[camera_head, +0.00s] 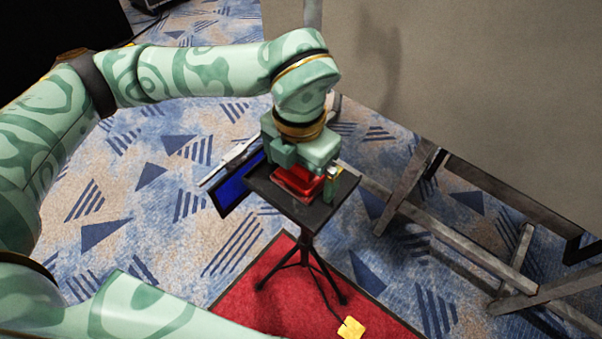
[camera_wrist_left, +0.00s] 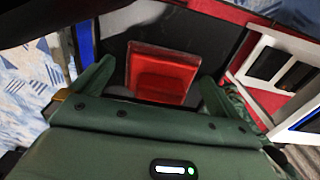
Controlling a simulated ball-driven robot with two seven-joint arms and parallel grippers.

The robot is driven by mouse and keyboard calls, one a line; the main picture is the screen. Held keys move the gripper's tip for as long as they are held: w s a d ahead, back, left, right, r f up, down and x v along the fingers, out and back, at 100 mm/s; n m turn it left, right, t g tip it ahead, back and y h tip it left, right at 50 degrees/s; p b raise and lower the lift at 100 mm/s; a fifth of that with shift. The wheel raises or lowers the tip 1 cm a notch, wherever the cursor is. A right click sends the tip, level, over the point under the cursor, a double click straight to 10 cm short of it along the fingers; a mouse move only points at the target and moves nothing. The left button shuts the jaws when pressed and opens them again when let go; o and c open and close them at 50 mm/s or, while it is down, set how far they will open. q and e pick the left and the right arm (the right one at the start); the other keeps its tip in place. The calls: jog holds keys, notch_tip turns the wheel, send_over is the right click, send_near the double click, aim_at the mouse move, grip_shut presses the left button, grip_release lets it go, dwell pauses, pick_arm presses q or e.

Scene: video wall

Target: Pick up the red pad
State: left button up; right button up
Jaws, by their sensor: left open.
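The red pad (camera_head: 292,183) lies on the small black top (camera_head: 308,213) of a tripod stand, partly hidden by my gripper in the head view. In the left wrist view the red pad (camera_wrist_left: 162,75) is a block with a raised rim, lying between the two green fingers with dark gaps on both sides. My left gripper (camera_head: 312,186) is over the stand top, pointing down at the pad. Its fingers (camera_wrist_left: 157,74) are open and apart from the pad's sides. Whether the fingertips are level with the pad I cannot tell. My right gripper is not in view.
A blue-screened panel (camera_head: 236,187) sits against the left side of the stand top. A metal frame (camera_head: 462,252) supports the grey wall (camera_head: 470,80) at right. A red mat (camera_head: 260,303) lies under the stand, with a yellow tag (camera_head: 351,328) near its front. Patterned carpet is open at left.

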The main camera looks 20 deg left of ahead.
aim_at(277, 170)
pick_arm(q)
jog(key=shift+s, duration=0.1)
jog(key=c, duration=1)
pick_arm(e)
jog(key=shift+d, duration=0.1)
pick_arm(q)
jog(key=shift+r+p, duration=0.3)
jog(key=shift+r, duration=0.35)
jog(key=a+r+p, duration=0.1)
jog(key=a+r, duration=0.3)
jog(key=a+r+p, duration=0.1)
jog(key=a+r, duration=0.2)
jog(key=a, duration=0.2)
jog(key=a+r+p, duration=0.2)
jog(key=a+r, duration=0.2)
jog(key=a, duration=0.1)
jog(key=shift+s+r, duration=0.3)
jog(key=shift+r, duration=0.05)
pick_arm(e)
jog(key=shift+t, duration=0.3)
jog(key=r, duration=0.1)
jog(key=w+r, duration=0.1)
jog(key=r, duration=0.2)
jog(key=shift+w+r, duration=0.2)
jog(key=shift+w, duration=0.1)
